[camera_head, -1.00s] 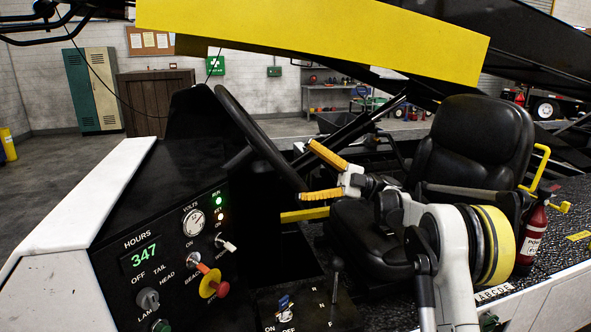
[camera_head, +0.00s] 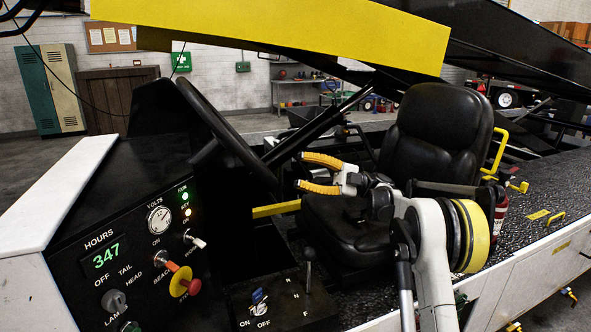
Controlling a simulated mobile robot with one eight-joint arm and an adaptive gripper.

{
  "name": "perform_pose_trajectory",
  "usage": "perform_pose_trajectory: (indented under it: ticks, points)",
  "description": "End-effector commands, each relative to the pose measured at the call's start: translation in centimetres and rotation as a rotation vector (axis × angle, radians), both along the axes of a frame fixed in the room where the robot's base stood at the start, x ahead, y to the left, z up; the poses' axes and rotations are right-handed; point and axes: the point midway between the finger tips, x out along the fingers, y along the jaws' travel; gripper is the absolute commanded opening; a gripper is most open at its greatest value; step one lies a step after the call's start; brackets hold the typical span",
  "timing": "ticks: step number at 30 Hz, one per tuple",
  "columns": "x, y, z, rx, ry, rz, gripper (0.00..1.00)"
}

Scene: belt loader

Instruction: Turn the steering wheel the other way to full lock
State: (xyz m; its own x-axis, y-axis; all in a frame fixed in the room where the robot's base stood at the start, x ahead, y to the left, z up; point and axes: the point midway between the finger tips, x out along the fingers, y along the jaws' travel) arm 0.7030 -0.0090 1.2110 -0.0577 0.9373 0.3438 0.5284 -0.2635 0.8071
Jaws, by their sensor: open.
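The black steering wheel (camera_head: 226,131) is seen nearly edge-on, rising from the dark dashboard at the left of the seat. My gripper (camera_head: 305,173) has yellow-orange padded fingers. It is open and empty, with its fingertips pointing left toward the wheel's lower rim. A gap shows between the fingertips and the rim, so they look apart from it. The wheel's far side and hub are mostly hidden by the edge-on view.
The black seat (camera_head: 437,130) stands right behind my gripper. A control panel (camera_head: 130,262) with knobs and a 347 hours display is at the lower left. A lever (camera_head: 308,272) rises below my gripper. A yellow boom (camera_head: 270,35) crosses above.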

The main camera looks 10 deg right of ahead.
Motion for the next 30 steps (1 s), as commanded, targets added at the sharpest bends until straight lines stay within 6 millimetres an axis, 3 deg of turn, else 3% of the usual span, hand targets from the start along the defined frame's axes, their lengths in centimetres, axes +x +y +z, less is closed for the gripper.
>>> perform_pose_trajectory:
  ticks: [9, 23, 27, 30]
  points:
    - [-0.3, -1.9, -0.9, 0.0, 0.001, 0.0, 0.46]
    - [-0.4, -2.1, -0.9, -0.001, 0.001, 0.001, 0.46]
    - [-0.4, -1.6, -0.7, -0.014, 0.034, 0.003, 0.46]
    - [-0.4, 0.3, 0.1, -0.067, 0.184, 0.006, 0.46]
